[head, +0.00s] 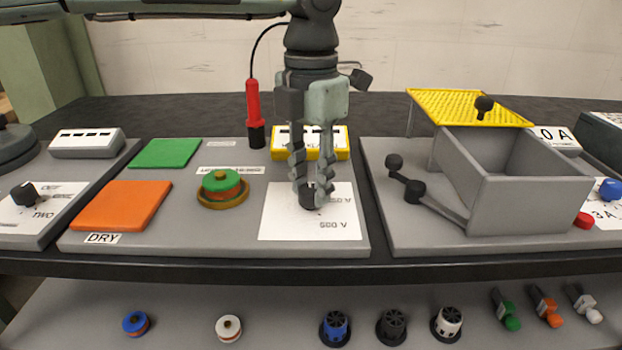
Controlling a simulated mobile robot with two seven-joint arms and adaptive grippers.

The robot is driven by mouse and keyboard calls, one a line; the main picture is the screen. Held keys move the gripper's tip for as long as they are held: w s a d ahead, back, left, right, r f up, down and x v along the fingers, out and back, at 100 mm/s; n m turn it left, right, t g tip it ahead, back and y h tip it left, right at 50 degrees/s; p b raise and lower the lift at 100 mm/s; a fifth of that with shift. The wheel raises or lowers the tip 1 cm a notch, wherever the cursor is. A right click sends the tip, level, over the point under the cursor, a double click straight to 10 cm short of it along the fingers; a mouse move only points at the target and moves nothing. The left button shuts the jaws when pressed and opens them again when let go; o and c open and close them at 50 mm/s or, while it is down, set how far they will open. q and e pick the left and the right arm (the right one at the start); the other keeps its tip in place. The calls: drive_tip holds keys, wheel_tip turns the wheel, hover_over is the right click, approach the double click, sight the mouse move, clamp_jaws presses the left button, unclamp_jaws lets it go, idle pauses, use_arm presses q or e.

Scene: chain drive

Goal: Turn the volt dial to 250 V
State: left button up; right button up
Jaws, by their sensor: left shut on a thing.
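The volt dial (308,199) is a dark knob on a white card (283,222) on the middle grey panel. The card shows "500 V" at its lower right and another marking above it that is partly covered. My left gripper (312,195) points straight down with its fingers shut on the dial. The fingers hide much of the knob, so I cannot tell which mark its pointer faces. My right gripper is not in view.
Behind the dial stand a yellow box (340,142) and a red probe (253,102) with a black cable. A green-topped round part (221,183) sits to the left. A grey bin (530,205) with a black-knobbed lever (414,191) stands to the right.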

use_arm(q)
drive_tip(key=shift+m, duration=0.3)
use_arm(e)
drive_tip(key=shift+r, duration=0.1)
use_arm(q)
drive_tip(key=shift+f+m+b, duration=0.1)
drive_tip(key=shift+m+b, duration=0.35)
drive_tip(key=shift+m, duration=1.05)
drive_tip(key=m+b, duration=0.1)
drive_tip(key=m, duration=0.2)
drive_tip(key=shift+m, duration=0.3)
drive_tip(key=m, duration=0.4)
drive_tip(key=shift+s+m, duration=0.1)
drive_tip(key=shift+m, duration=1)
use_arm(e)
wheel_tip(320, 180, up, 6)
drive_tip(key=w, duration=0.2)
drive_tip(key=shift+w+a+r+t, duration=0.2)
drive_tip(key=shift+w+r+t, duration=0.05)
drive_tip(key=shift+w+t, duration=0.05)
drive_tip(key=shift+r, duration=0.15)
